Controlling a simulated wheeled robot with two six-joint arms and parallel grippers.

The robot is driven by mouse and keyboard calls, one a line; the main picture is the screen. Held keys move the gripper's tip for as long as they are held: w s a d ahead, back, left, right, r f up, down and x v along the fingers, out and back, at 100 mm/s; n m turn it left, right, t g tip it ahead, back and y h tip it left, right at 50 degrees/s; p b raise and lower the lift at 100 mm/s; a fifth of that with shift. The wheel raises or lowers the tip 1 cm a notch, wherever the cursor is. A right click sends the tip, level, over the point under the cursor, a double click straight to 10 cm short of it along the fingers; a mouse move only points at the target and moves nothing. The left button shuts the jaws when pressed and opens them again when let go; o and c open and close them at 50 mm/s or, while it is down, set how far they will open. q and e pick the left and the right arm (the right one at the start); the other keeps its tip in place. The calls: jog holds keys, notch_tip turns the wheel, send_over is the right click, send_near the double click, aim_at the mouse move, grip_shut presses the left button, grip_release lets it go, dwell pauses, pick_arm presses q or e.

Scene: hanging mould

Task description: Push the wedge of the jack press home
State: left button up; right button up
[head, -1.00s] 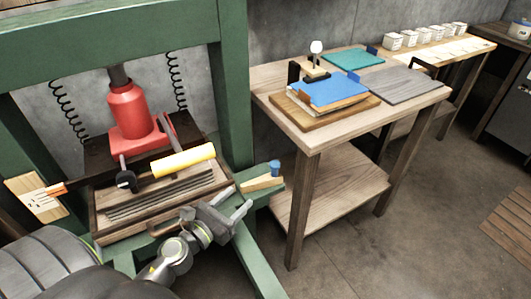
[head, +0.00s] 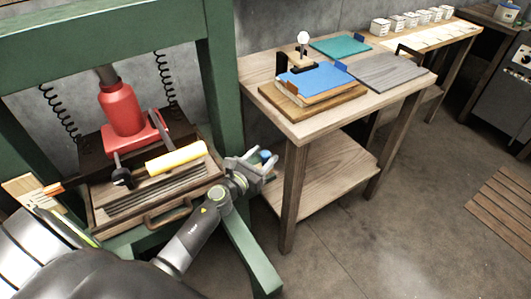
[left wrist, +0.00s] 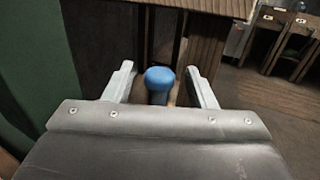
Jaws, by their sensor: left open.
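The green jack press (head: 221,90) stands at the left, with a red bottle jack (head: 122,108) inside it. The wedge's blue knob (head: 265,156) shows at the press's right side, just beyond my left gripper (head: 262,168). The wedge's pale wooden body is mostly hidden behind the gripper. In the left wrist view the blue knob (left wrist: 160,79) stands between the two open fingers, with a gap on both sides. My left gripper is open and holds nothing. My right gripper is not in view.
A drawer-like wooden box (head: 155,195) with a handle sits under the jack, left of my arm. A wooden table (head: 300,130) with a blue-covered stack (head: 312,82) stands close at the right.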

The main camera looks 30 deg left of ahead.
pick_arm(q)
jog(key=shift+w+d, duration=0.15)
jog(key=shift+w, duration=0.75)
